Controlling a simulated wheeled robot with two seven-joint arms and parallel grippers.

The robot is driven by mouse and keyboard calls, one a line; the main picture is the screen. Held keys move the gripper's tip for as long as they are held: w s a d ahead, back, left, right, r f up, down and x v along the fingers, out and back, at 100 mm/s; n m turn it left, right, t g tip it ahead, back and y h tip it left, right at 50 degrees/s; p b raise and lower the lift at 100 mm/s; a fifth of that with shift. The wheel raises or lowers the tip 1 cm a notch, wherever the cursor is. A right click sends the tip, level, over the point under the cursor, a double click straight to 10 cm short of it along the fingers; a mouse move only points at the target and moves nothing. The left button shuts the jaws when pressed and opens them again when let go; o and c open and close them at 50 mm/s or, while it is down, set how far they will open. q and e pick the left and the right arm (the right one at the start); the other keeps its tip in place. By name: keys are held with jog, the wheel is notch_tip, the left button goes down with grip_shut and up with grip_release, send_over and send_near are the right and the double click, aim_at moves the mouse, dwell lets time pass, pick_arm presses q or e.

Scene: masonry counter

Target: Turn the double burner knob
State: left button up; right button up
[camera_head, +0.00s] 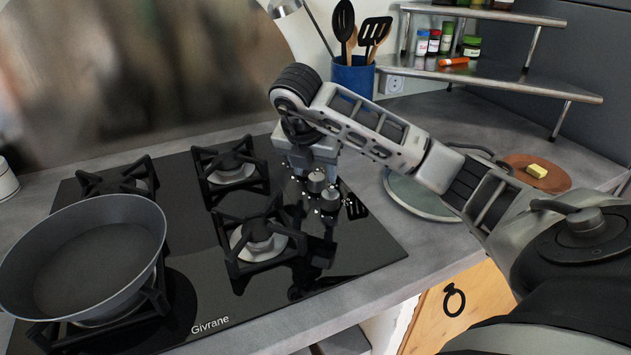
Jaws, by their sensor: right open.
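The black gas hob (365,250) lies in the counter, with its silver knobs in a row along its right side. One knob (316,182) shows just below my right gripper (311,168), and another knob (330,198) is a little nearer to me. My right gripper points down over the far part of this row, open, with its fingers close to the knobs. I cannot tell whether it touches one. The gripper hides the far end of the row, and I cannot tell which knob is the double burner's. My left gripper is not in view.
A grey pan (95,250) stands on the front left burner. Black pan supports (258,235) rise left of the knobs. A blue utensil holder (352,75) and a tiered shelf (480,75) stand behind. A round plate (415,197) and a wooden board (550,178) lie to the right.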

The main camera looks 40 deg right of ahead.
jog(key=shift+x, duration=0.95)
